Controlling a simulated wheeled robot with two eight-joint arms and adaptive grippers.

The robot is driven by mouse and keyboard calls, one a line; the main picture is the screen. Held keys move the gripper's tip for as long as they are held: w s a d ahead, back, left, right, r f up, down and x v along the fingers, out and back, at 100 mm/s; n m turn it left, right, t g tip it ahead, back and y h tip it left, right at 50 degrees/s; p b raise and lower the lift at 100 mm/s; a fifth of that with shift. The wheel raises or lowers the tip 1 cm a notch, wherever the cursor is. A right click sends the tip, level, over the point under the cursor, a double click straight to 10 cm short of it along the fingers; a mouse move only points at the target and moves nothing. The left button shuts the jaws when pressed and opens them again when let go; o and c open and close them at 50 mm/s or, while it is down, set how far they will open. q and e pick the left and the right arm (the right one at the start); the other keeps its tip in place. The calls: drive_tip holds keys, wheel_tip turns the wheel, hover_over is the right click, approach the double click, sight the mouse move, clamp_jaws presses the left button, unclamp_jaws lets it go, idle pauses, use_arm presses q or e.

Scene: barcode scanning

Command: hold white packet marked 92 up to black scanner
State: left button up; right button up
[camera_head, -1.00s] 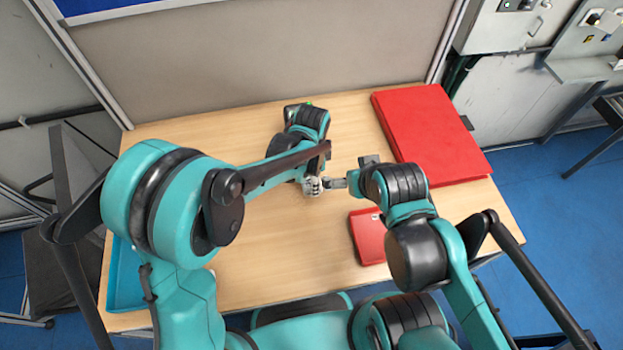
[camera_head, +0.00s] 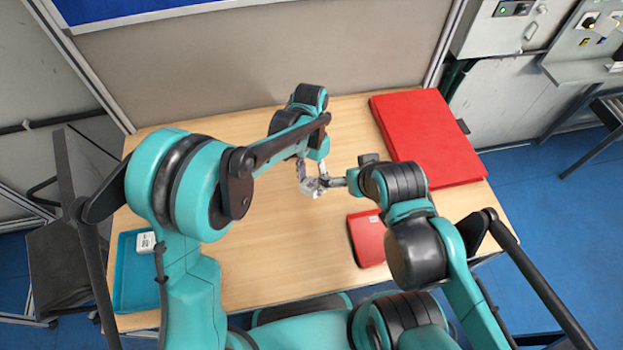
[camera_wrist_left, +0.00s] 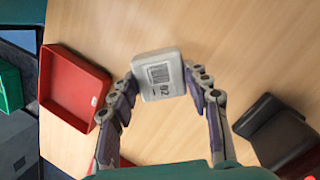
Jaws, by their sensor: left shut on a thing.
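The white packet (camera_wrist_left: 160,90) is held between the fingertips of my left gripper (camera_wrist_left: 158,88), with its barcode and the number 92 facing the left wrist camera. In the head view my left gripper (camera_head: 312,178) holds the packet (camera_head: 311,190) over the middle of the table. A black block-like thing (camera_wrist_left: 272,132) lies to the right in the left wrist view; it may be the scanner, but I cannot tell for sure. My right gripper (camera_head: 338,182) is close beside the packet, partly hidden; its finger state is unclear.
A blue tray (camera_head: 122,275) with another small white packet (camera_head: 146,242) is at the front left. A large red box (camera_head: 428,138) lies at the back right, and a smaller red box (camera_head: 367,240) at the front. The table's left middle is clear.

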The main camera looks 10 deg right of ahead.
use_arm(q)
drive_tip(key=shift+s+a+r+n+g+h, duration=0.1)
drive_tip(key=shift+r+n+g+h, duration=0.3)
drive_tip(key=shift+n, duration=0.3)
drive_tip(key=w+f+b, duration=0.1)
drive_tip(key=w+f, duration=0.2)
drive_tip(key=shift+w+f+b, duration=0.1)
drive_tip(key=shift+w+b, duration=0.05)
drive_tip(key=shift+b, duration=0.15)
drive_tip(key=shift+w+f+b, duration=0.3)
drive_tip(key=shift+w+f, duration=0.4)
drive_tip(key=shift+w, duration=0.05)
